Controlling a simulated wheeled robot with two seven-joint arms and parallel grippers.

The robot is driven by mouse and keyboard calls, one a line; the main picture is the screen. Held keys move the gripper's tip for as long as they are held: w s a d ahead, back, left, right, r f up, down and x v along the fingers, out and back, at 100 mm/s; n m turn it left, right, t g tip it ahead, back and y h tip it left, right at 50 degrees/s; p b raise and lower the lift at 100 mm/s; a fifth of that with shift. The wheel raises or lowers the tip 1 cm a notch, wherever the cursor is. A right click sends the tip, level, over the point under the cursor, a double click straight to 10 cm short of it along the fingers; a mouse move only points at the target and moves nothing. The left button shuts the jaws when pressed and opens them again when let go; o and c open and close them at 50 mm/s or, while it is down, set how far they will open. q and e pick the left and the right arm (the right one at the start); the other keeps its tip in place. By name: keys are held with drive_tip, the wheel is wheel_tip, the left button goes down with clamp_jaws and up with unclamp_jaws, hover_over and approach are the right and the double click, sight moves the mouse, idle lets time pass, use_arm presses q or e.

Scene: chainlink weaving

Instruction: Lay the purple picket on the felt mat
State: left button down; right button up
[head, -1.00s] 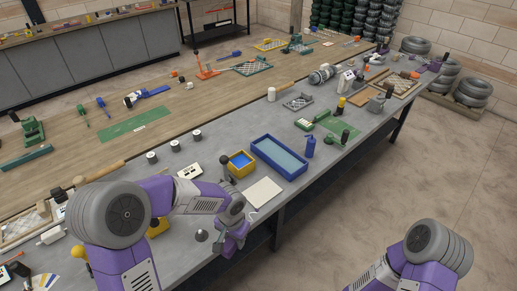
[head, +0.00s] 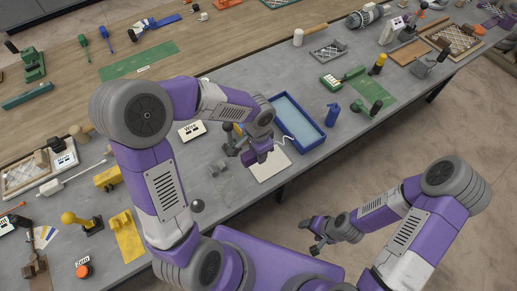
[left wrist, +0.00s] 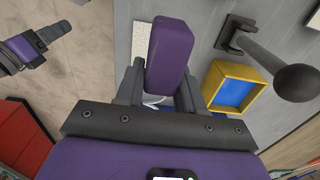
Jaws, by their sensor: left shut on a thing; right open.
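The purple picket (left wrist: 170,55) is a smooth purple block between the fingers of my left gripper (left wrist: 160,82), which is shut on it. In the head view my left gripper (head: 245,145) is over the upper left edge of the pale felt mat (head: 270,167); the purple block (head: 258,155) shows there. The mat also shows in the left wrist view (left wrist: 142,38), partly hidden behind the picket. I cannot tell the height of the picket above it. My right gripper (head: 316,232) is open and empty, off the bench's front edge.
A blue tray (head: 318,140) stands just behind the mat, with a blue bottle (head: 332,114) right of it. A yellow box with a blue inside (left wrist: 232,88) and a dark post with a round knob (left wrist: 296,83) are close to my left gripper. A white cord (head: 287,138) lies by the tray.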

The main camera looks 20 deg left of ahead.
sight(258, 169)
use_arm(q)
drive_tip(key=shift+w+f+b, duration=0.1)
drive_tip(key=shift+f+b, duration=3.35)
drive_tip(key=shift+f, duration=0.5)
drive_tip(key=shift+f+b, duration=0.55)
drive_tip(key=shift+f, duration=0.05)
drive_tip(key=c, duration=0.6)
unclamp_jaws()
wheel_tip(258, 169, up, 8)
drive_tip(key=shift+f+p, duration=0.15)
drive_tip(key=shift+p, duration=1)
